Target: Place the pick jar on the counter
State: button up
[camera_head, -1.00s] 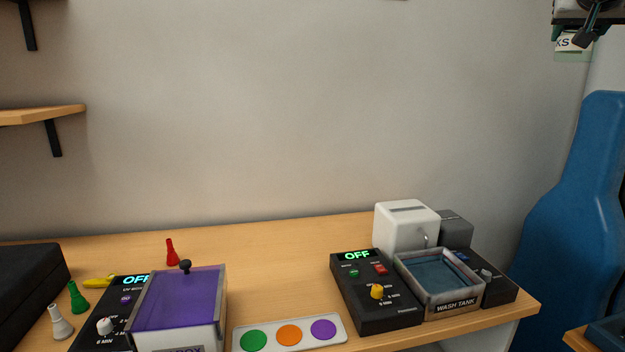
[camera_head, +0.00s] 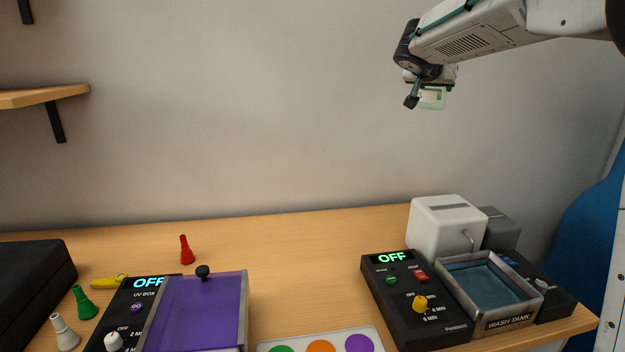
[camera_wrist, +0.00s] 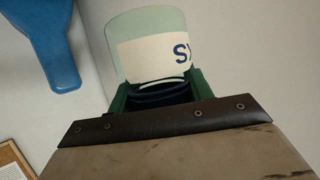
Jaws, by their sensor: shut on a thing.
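The pick jar (camera_wrist: 150,50) is a pale green, see-through jar with a cream label bearing blue letters. My gripper (camera_head: 418,92) is shut on it and holds it high in the air, in front of the wall and above the right part of the counter. In the wrist view the jar sits between green finger pads, with dark contents at its near end. The counter (camera_head: 310,240) is a light wood top, with bare wood in its middle and along the back.
A purple-lidded UV box (camera_head: 195,310) and its control panel stand at the left front. A black control box (camera_head: 415,310), a wash tank (camera_head: 490,290) and a white unit (camera_head: 445,228) crowd the right end. A red bottle (camera_head: 186,250) stands at the back left. A wall shelf (camera_head: 40,97) juts out at left.

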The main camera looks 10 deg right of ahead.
jog(key=w+a+f+m+g+h, duration=0.15)
jog(key=f+m+g, duration=0.35)
jog(key=f, duration=1.1)
jog(key=w+a+f+m+g+h, duration=0.1)
jog(key=w+f+m+g+h, duration=0.3)
jog(key=f, duration=1.2)
jog(key=shift+g+y, duration=0.4)
jog(key=shift+y, duration=0.05)
jog(key=w+d, duration=0.1)
jog(key=d, duration=0.4)
jog(key=w+d+f, duration=0.1)
jog(key=d, duration=0.4)
jog(key=w+d, duration=0.1)
jog(key=d, duration=0.4)
jog(key=shift+w+f, duration=0.25)
jog(key=shift+w, duration=0.15)
jog(key=shift+d+f, duration=0.1)
jog(key=shift+f, duration=1.65)
jog(key=shift+f, duration=0.1)
jog(key=o, duration=1.1)
jog(key=shift+c, duration=0.2)
